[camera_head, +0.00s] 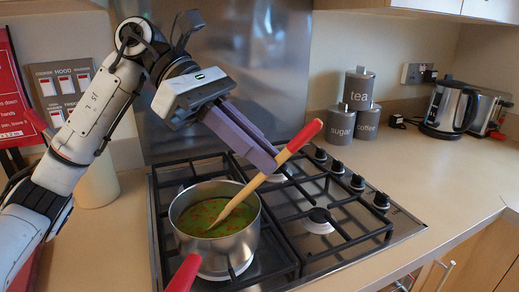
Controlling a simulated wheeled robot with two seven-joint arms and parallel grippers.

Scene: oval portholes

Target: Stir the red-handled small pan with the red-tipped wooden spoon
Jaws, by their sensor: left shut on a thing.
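The small steel pan (247,240) stands on a front burner of the hob and holds green soup with orange-red flecks. Its red handle (185,273) points toward the bottom of the view. The wooden spoon (247,191) leans up to the right, with its red tip (305,136) at the upper end. Its lower end is in the soup, hidden below the surface. My left gripper (268,168) is shut on the spoon's upper shaft, above and right of the pan. My right gripper is not in view.
The gas hob (400,232) has black grates and a row of knobs (357,182) on its right. Tea, sugar and coffee canisters (341,124), a kettle (450,107) and a toaster (487,109) stand behind. The counter (440,190) right of the hob is clear.

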